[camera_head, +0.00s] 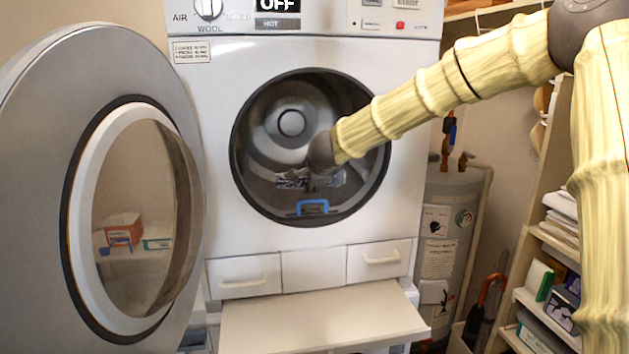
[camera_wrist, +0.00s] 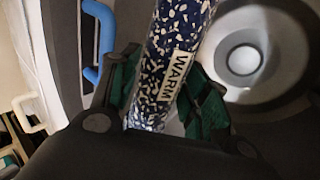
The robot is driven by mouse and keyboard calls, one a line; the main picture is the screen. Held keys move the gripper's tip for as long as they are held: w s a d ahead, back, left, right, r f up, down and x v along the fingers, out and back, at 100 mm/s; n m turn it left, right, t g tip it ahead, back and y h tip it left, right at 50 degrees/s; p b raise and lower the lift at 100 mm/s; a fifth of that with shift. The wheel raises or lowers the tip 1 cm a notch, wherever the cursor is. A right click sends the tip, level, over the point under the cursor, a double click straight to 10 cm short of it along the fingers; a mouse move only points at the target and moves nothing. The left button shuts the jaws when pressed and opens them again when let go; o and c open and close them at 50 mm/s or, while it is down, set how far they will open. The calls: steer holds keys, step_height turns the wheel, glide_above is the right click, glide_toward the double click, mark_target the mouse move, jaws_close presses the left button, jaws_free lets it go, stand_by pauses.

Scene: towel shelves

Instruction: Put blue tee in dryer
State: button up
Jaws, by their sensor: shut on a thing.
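The dryer (camera_head: 308,56) is a white machine, and its round door (camera_head: 40,120) is swung wide open to the left. My gripper (camera_head: 317,182) is inside the dark drum (camera_head: 268,112), past the round opening. In the wrist view, its green-padded fingers (camera_wrist: 163,95) are shut on a dark blue roll with white flecks (camera_wrist: 180,25) and a white "WARM" label; this looks like the blue tee. In the head view the roll (camera_head: 290,179) lies crosswise in the fingers inside the opening. Whether it touches the drum cannot be told.
A blue handle-like piece (camera_head: 312,203) is at the opening's lower edge, also in the wrist view (camera_wrist: 98,40). A pale ledge (camera_head: 325,318) juts out below white drawers (camera_head: 245,276). A grey tank (camera_head: 450,230) and shelves (camera_head: 545,245) stand on the right.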

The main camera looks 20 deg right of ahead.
steer(key=shift+w+d+p, duration=1.75)
steer(key=shift+w+p, duration=1.55)
steer(key=shift+w, duration=4.05)
steer(key=shift+w+d+f+b, duration=0.1)
steer(key=shift+w+f+b, duration=0.3)
steer(key=shift+f+b, duration=1.15)
steer(key=shift+w+d+f+b, duration=0.1)
steer(key=shift+w+f+b, duration=0.4)
steer(key=shift+f, duration=1.95)
steer(key=shift+w+d+f+b, duration=0.1)
steer(key=shift+w+f+b, duration=0.15)
steer(key=shift+f+b, duration=1.35)
steer(key=shift+f+p, duration=0.4)
steer(key=o, duration=1.2)
steer(key=shift+s, duration=0.1)
steer(key=v, duration=1.2)
steer(key=shift+r, duration=0.1)
